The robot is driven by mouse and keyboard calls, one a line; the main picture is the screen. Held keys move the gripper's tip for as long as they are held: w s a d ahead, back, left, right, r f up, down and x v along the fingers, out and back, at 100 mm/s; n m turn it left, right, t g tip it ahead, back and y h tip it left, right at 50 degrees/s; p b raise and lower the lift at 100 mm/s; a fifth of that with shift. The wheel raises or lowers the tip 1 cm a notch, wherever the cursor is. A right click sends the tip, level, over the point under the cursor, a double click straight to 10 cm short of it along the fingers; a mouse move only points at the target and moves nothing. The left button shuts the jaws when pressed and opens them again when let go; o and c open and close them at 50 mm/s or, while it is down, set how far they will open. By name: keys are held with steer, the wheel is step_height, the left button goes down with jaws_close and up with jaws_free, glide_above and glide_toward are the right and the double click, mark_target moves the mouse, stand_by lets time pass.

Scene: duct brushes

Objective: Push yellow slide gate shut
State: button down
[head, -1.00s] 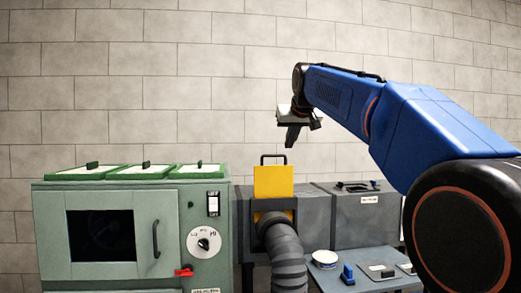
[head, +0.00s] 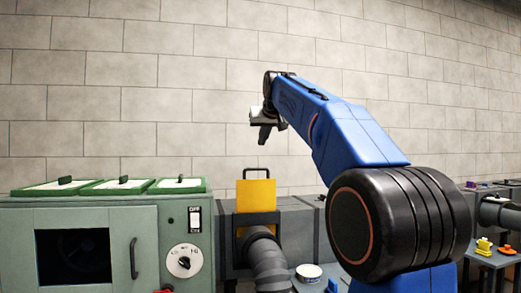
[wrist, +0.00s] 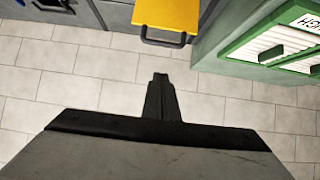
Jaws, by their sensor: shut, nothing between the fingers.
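The yellow slide gate (head: 256,195) stands upright in its dark frame on the grey duct, raised well above the duct top, with a black loop handle on its upper edge. In the wrist view the yellow gate (wrist: 166,14) shows at the top edge, with its black handle toward the image middle. My gripper (head: 265,136) hangs above the gate, fingers pointing down, clear of the handle. In the wrist view my gripper (wrist: 160,80) has its fingers together, holding nothing, with floor tiles behind them. The gate's lower part is hidden by the flexible hose.
A green cabinet (head: 155,219) with lidded top, switch and dial stands left of the gate. A ribbed grey hose (head: 266,262) comes out in front. A small table with a white round item (head: 309,272) is at right.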

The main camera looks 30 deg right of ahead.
steer(key=s+f+x, duration=0.1)
steer(key=f+x, duration=0.1)
steer(key=x, duration=0.9)
steer(key=shift+f, duration=0.4)
steer(key=shift+f, duration=0.1)
step_height(320, 180, down, 11)
steer(key=shift+f, duration=0.1)
